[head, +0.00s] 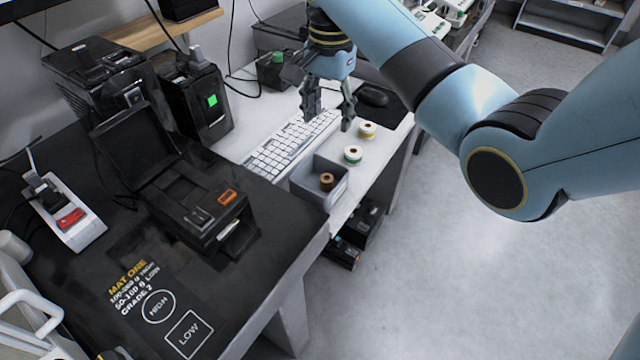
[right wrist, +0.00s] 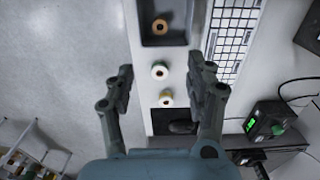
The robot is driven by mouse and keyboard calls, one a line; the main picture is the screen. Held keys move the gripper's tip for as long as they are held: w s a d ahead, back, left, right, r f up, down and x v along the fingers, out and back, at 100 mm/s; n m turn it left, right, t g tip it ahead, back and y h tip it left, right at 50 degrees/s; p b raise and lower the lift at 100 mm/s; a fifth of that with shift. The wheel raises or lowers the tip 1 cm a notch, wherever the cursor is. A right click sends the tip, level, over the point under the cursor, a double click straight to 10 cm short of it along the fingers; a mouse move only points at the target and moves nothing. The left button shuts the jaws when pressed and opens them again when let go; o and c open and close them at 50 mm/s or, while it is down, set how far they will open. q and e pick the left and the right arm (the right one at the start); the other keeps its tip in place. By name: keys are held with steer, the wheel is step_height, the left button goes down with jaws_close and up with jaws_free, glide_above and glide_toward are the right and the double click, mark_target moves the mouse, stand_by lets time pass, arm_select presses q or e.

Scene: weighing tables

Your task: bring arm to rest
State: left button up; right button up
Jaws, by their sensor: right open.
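My right arm (head: 430,85) reaches in from the right of the head view. My right gripper (head: 329,110) is open and empty, with its fingers pointing down above the white table. In the right wrist view the open fingers (right wrist: 160,72) stand on either side of two small spools, with nothing between the tips. It hangs above the table, apart from the spools. My left gripper is in neither view.
A brown spool (head: 327,181) sits in a grey bin (head: 304,190). A keyboard (head: 290,146), a mouse (head: 373,95) and a black printer-like device (head: 200,200) are nearby. Floor at right is clear.

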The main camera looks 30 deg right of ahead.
steer(key=s+f+n+b, duration=0.8)
steer(key=s+f+n, duration=0.5)
steer(key=s+f, duration=3.4)
steer(key=shift+f+n+t+h, duration=0.4)
steer(key=shift+f, duration=0.55)
steer(key=shift+w, duration=0.1)
